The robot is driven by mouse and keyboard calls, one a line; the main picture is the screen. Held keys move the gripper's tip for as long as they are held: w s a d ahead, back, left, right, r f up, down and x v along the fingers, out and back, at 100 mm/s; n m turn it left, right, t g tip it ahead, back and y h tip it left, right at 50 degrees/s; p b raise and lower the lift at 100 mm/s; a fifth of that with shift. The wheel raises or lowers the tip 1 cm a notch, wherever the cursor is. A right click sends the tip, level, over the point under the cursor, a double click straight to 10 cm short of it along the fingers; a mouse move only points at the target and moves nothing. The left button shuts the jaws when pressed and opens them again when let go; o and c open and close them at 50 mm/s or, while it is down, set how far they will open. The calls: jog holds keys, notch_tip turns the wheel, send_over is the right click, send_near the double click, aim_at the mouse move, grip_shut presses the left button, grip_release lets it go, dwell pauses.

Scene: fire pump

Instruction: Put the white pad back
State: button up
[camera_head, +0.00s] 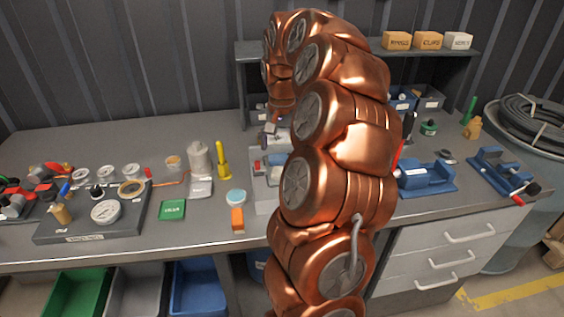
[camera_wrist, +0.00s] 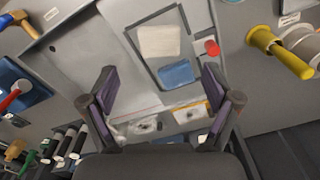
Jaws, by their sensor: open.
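The white pad (camera_wrist: 159,41) shows in the wrist view as a pale, flat block inside a dark-outlined rectangle on a light grey tray (camera_wrist: 105,50). A blue pad (camera_wrist: 175,74) lies just below it in the same rectangle. My gripper (camera_wrist: 157,88) is open and empty above the tray, with its dark, purple-lined fingers wide apart. The white pad is beyond the fingertips, apart from them. In the head view the tray (camera_head: 265,192) is partly hidden behind my copper arm, and I cannot make out the white pad there.
In the wrist view, a red-capped piece (camera_wrist: 211,47) lies right of the white pad, and clear packets (camera_wrist: 145,126) lie between the fingers. A yellow cylinder (camera_wrist: 280,52) stands farther right.

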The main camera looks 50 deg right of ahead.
jog(key=shift+r, duration=2.2)
jog(key=s+a+f+n, duration=0.1)
jog(key=s+a+n, duration=0.25)
jog(key=a, duration=0.75)
jog(key=s+a+n, duration=0.2)
jog(key=a+n, duration=0.2)
jog(key=a, duration=0.7)
jog(key=s+a+f+n+g, duration=0.1)
jog(key=s+a+f, duration=0.3)
jog(key=s, duration=0.5)
jog(key=s+a+f+n, duration=0.3)
jog(key=s+a, duration=0.3)
jog(key=s, duration=0.3)
jog(key=shift+f+g+b, duration=0.4)
jog(key=shift+f+b, duration=0.05)
jog(key=shift+f, duration=0.25)
jog(key=shift+a+n, duration=0.1)
jog(key=shift+n, duration=0.15)
